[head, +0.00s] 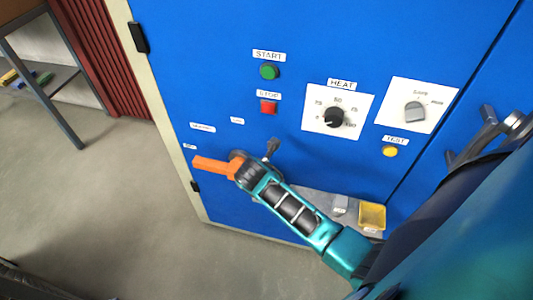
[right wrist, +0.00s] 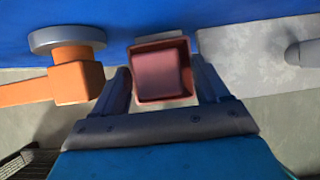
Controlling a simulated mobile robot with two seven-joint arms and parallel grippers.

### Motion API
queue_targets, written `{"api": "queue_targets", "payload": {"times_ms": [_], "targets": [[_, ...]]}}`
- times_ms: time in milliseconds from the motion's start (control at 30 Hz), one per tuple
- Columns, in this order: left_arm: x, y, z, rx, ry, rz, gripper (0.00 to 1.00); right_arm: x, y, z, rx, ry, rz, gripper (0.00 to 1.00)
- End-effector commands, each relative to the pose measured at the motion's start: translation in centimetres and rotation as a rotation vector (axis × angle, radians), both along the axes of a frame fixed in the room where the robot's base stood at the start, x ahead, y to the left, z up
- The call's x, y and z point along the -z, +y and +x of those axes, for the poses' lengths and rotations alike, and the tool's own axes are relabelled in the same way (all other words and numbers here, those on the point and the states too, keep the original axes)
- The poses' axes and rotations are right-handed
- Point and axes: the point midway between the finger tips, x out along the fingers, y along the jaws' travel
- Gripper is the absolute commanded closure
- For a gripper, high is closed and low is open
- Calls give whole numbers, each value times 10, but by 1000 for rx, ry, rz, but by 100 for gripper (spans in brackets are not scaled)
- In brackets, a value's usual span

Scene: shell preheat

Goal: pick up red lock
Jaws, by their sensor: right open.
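In the right wrist view a red box-like thing (right wrist: 163,72), with a darker red rim and a paler inner face, sits between the fingers of my right gripper (right wrist: 160,88). I take it for the red lock, but cannot tell whether the rim is a separate holder. The fingers stand apart on either side of it. In the head view my right gripper (head: 259,164) is close to the blue cabinet front, just right of an orange lever (head: 212,165). The red thing is hidden there by the gripper and arm. My left gripper is not in view.
The orange lever on its grey round base (right wrist: 66,41) is close to the left finger. A grey ledge (head: 312,200) holds a yellow bin (head: 372,215). Above are a green button (head: 269,72), red button (head: 268,107) and heat dial (head: 334,117). Open floor lies left.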

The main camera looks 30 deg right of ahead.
Motion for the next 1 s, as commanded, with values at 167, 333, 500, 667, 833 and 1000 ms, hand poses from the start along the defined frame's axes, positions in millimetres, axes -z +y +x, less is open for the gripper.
{"api": "queue_targets", "payload": {"times_ms": [167, 333, 500, 667, 833, 1000], "targets": [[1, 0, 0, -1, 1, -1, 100, 2, -1, 1, 0, 0, 0, 26], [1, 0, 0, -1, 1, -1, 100, 1, -1, 1, 1, 0, 0, 35], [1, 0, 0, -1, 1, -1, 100, 1, -1, 1, 1, 0, 0, 51], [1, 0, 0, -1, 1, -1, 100, 1, -1, 1, 1, 0, 0, 67], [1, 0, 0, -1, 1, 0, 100, 1, -1, 0, 1, 0, 0, 83], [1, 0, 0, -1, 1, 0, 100, 1, -1, 1, 1, -1, 0, 83]]}}
